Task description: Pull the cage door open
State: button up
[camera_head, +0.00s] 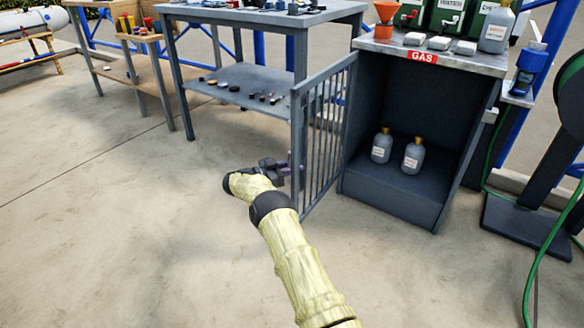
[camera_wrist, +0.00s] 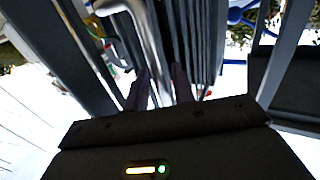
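The barred grey cage door (camera_head: 325,130) of the gas cabinet stands swung wide open, out to the left of the cabinet front. My gripper (camera_head: 290,168) is at the door's free edge, low down, beside the upright frame. In the wrist view a bent metal handle (camera_wrist: 145,35) runs down toward the gap between my two dark fingers (camera_wrist: 157,88), with the door's bars behind it. The fingers stand apart on either side of the handle's lower part. I cannot tell whether they press on it.
The open cabinet (camera_head: 396,205) holds two grey bottles (camera_head: 397,150). A grey workbench (camera_head: 250,85) with small parts stands behind the door. A hose reel stand (camera_head: 520,222) and green hose (camera_head: 535,265) are at right. The floor at left is clear.

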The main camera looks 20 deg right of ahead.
jog(key=shift+a, duration=0.75)
jog(key=s+a+p, duration=0.1)
jog(key=s+a, duration=0.1)
jog(key=a, duration=1.4)
jog(key=shift+a+p, duration=0.2)
jog(key=shift+p, duration=0.15)
jog(key=shift+w, duration=0.15)
